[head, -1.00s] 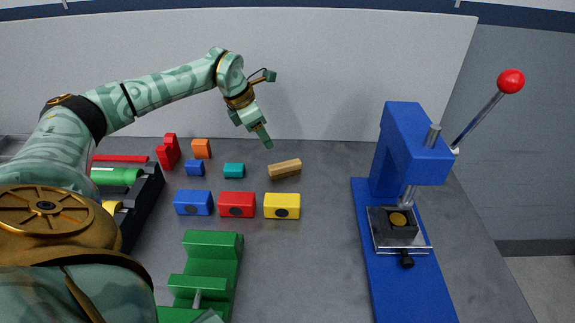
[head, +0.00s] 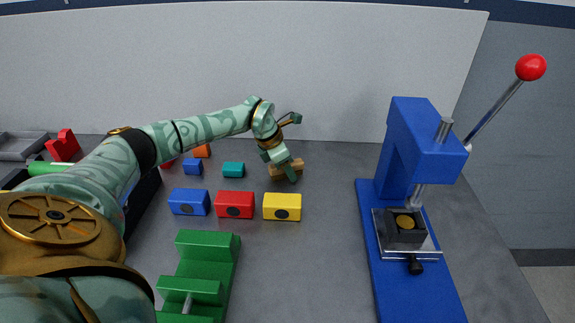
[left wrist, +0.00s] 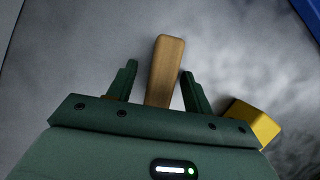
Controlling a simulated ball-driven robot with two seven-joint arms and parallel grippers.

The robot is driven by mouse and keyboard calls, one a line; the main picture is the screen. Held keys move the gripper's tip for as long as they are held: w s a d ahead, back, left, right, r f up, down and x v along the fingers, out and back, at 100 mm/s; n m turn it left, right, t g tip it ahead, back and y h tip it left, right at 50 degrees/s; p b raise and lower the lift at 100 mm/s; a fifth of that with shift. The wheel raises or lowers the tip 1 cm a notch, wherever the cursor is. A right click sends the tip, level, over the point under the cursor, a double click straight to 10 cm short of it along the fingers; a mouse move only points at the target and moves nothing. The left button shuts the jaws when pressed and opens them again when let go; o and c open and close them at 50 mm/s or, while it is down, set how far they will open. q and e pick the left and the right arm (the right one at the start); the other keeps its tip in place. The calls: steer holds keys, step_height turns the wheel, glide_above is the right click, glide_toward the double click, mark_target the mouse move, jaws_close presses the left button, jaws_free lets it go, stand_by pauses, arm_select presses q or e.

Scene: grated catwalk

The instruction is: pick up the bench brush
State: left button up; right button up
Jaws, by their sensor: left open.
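The bench brush (head: 298,167) lies on the grey bench at the back middle, and its wooden part shows as a tan bar. In the left wrist view the wooden handle (left wrist: 165,70) stands between the two fingers, with a gap on each side. My left gripper (head: 287,172) is open and down at the brush, covering part of it in the head view. In the left wrist view the left gripper (left wrist: 158,85) has its fingers on either side of the handle. The brush's lower part is hidden by the gripper body. My right gripper is not in view.
A yellow block (head: 282,207) sits just in front of the brush, with red (head: 235,205) and blue (head: 189,202) blocks to its left. A teal block (head: 233,170) lies left of the brush. A blue press (head: 419,150) stands right; a green vise-like object (head: 204,262) is in front.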

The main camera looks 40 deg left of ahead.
arm_select(q)
steer(key=shift+r, duration=0.1)
stand_by(0.4)
steer(key=shift+f, duration=0.2)
steer(key=c, duration=1.1)
step_height(320, 180, up, 5)
steer(key=shift+s+d+f+p, duration=0.1)
steer(key=shift+d+f+p, duration=0.1)
steer(key=shift+p, duration=0.65)
steer(key=s+d+r+p, duration=0.3)
steer(key=s+d+r, duration=0.5)
steer(key=d, duration=0.2)
steer(key=shift+s+d+r+p, duration=0.15)
steer(key=shift+d+r+p, duration=0.15)
steer(key=shift+d+r, duration=0.1)
